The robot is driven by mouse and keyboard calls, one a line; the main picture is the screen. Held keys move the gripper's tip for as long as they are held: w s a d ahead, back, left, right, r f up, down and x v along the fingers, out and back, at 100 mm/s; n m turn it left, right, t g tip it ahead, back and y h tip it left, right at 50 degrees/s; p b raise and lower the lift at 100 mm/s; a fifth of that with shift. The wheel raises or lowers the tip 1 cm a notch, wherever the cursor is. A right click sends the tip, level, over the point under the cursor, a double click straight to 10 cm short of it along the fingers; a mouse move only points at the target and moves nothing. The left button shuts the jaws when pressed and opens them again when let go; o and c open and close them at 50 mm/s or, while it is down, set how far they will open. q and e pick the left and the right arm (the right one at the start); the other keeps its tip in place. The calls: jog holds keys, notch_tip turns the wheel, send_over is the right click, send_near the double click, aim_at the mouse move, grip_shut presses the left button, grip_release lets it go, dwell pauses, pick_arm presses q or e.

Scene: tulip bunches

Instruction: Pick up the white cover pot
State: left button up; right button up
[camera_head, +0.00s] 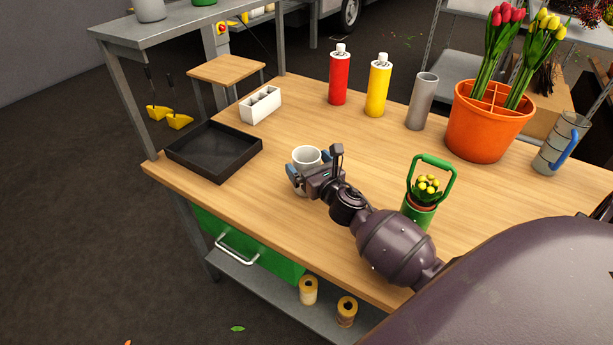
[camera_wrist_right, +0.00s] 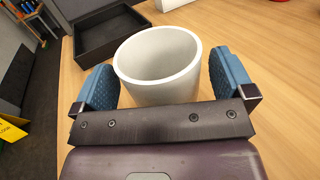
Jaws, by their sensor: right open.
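The white cover pot (camera_head: 306,156) stands upright and empty on the wooden table, near its front edge. My right gripper (camera_head: 314,173) is at the pot, with its blue fingers open. In the right wrist view the pot (camera_wrist_right: 158,62) lies between the two blue fingertips (camera_wrist_right: 162,85), one on each side. A small gap shows at the right finger; the left finger is close to the pot's wall, and I cannot tell whether it touches. The lower part of the pot is hidden behind the gripper. My left gripper is not in view.
A black tray (camera_head: 170,152) lies left of the pot, with a white divided holder (camera_head: 262,117) behind it. Red (camera_head: 338,80) and yellow (camera_head: 377,88) bottles and a grey cylinder (camera_head: 422,101) stand at the back. A green carrier (camera_head: 417,212) and orange bucket (camera_head: 473,130) are to the right.

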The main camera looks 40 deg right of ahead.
jog(key=shift+w, duration=0.7)
jog(key=shift+d, duration=0.1)
jog(key=c, duration=1.2)
